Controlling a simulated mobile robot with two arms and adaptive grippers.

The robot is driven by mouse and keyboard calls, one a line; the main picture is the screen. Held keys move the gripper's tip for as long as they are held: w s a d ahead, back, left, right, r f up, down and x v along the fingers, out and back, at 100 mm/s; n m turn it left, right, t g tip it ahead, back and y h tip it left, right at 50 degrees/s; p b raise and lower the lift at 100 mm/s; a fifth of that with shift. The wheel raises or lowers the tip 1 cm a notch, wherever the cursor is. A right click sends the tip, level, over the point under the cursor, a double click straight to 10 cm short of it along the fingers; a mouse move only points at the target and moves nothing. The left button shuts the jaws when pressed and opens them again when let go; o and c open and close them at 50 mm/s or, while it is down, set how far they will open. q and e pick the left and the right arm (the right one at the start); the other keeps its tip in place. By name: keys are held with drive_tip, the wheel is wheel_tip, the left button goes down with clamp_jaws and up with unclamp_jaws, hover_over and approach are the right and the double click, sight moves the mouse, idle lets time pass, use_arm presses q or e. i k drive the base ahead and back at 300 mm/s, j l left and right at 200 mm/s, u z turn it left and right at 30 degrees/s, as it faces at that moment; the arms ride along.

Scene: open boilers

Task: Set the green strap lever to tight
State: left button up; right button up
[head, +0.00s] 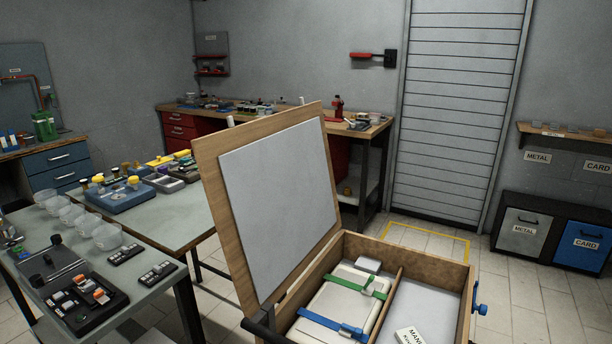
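An open wooden case (446,246) stands at the bottom centre, its lid raised on the left. In its left compartment a pale rounded object lies under a green strap (345,281) and a blue strap (318,320). The green strap has a small pale buckle with a green lever part (376,291) near its right end, by the wooden divider. The lever is too small to tell whether it is at tight or loose. Neither of my grippers is in view.
The raised lid (212,170) with its grey panel blocks part of the view to the left. A blue knob (480,309) sticks out of the case's right side. A cluttered table (160,215) stands left; floor is clear at right.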

sight(370, 280)
drive_tip(key=i+j+z, duration=0.8)
drive_tip(key=j+z, duration=0.15)
drive_tip(key=j, duration=0.15)
